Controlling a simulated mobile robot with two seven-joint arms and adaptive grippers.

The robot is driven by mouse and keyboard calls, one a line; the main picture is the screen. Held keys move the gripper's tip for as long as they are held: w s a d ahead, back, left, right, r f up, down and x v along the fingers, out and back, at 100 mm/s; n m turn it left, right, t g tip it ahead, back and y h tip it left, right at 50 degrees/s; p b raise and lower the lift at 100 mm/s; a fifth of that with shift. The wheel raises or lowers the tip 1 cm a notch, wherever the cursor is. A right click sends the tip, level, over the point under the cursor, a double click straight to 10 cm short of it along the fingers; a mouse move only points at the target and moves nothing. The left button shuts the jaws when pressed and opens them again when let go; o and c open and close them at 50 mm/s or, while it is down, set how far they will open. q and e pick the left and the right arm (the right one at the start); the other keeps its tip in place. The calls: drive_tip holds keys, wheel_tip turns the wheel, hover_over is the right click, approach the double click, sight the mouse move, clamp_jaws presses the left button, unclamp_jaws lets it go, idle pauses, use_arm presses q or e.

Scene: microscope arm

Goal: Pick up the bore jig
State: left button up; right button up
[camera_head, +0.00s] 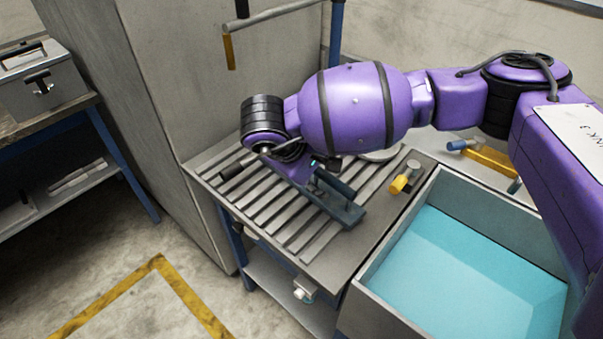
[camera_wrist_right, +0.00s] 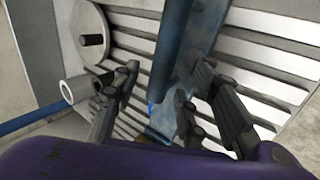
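A dark blue-grey piece with a flat plate and a raised bar, which I take for the bore jig (camera_head: 343,209), lies on the slotted table top. In the right wrist view it seems to be the blue plate with a round bar (camera_wrist_right: 172,50). My right gripper (camera_head: 318,180) is down over it, largely hidden by my purple arm in the head view. In the right wrist view its dark fingers (camera_wrist_right: 165,105) stand apart on both sides of the bar's near end. I cannot tell whether they touch it. My left gripper is not in view.
The slotted table (camera_head: 311,251) adjoins a grey bin with a cyan bottom (camera_head: 455,275). A small yellow part (camera_head: 401,180) and a yellow bar (camera_head: 487,160) lie nearby. A rod with a yellow grip (camera_head: 229,52) hangs above. A bench with a grey case (camera_head: 42,88) stands left.

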clamp_jaws()
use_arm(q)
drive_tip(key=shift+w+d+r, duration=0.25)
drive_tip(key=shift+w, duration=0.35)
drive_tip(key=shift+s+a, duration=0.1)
use_arm(e)
drive_tip(key=shift+r, duration=0.15)
drive_tip(key=shift+w+r, duration=0.1)
drive_tip(key=shift+r, duration=0.4)
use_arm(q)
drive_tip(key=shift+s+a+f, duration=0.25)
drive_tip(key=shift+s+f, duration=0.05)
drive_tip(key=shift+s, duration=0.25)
use_arm(e)
drive_tip(key=s+a+r, duration=0.2)
drive_tip(key=s+r, duration=0.9)
drive_tip(key=s, duration=0.3)
drive_tip(key=shift+r, duration=0.4)
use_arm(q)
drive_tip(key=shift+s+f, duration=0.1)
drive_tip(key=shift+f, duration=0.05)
use_arm(e)
drive_tip(key=shift+w+f, duration=0.1)
